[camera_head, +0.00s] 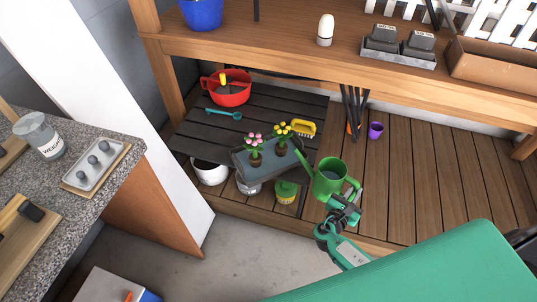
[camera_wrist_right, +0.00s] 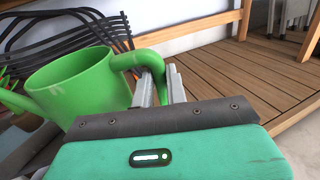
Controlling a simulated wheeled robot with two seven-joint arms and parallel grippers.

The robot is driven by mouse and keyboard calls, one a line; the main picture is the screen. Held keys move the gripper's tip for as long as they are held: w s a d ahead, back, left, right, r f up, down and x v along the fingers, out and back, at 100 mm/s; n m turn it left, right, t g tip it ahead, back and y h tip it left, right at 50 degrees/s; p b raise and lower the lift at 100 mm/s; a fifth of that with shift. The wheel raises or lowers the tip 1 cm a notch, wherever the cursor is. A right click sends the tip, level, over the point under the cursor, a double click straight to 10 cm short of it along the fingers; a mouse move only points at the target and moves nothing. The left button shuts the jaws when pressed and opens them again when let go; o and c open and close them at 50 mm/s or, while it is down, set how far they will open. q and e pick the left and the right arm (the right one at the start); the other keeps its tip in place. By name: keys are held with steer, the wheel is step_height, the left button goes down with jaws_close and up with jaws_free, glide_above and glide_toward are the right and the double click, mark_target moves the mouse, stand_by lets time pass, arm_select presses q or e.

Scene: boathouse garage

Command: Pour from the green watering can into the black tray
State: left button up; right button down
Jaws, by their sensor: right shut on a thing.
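The green watering can (camera_head: 327,184) looks roughly upright in the head view, its open top showing. Its spout points up and left, with the tip close to or over the right end of the dark tray (camera_head: 242,161). Two small potted flowers, one pink (camera_head: 255,152) and one yellow (camera_head: 282,138), stand in the tray. My right gripper (camera_head: 346,205) is shut on the can's handle. The right wrist view shows the can (camera_wrist_right: 80,92) at the left and the handle (camera_wrist_right: 143,60) between the fingers (camera_wrist_right: 160,88). My left gripper is not in view.
The tray rests on a black slatted shelf (camera_head: 205,130) with a red pot (camera_head: 230,90), a teal tool (camera_head: 222,113) and a yellow brush (camera_head: 303,128). Pots stand below. A wooden bench (camera_head: 280,50) runs behind. A purple cup (camera_head: 375,130) stands on the open deck at right.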

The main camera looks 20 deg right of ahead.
mark_target(356, 187)
steer(key=shift+r, duration=0.15)
step_height(356, 187, up, 3)
steer(key=p, duration=0.3)
steer(key=shift+w, duration=0.1)
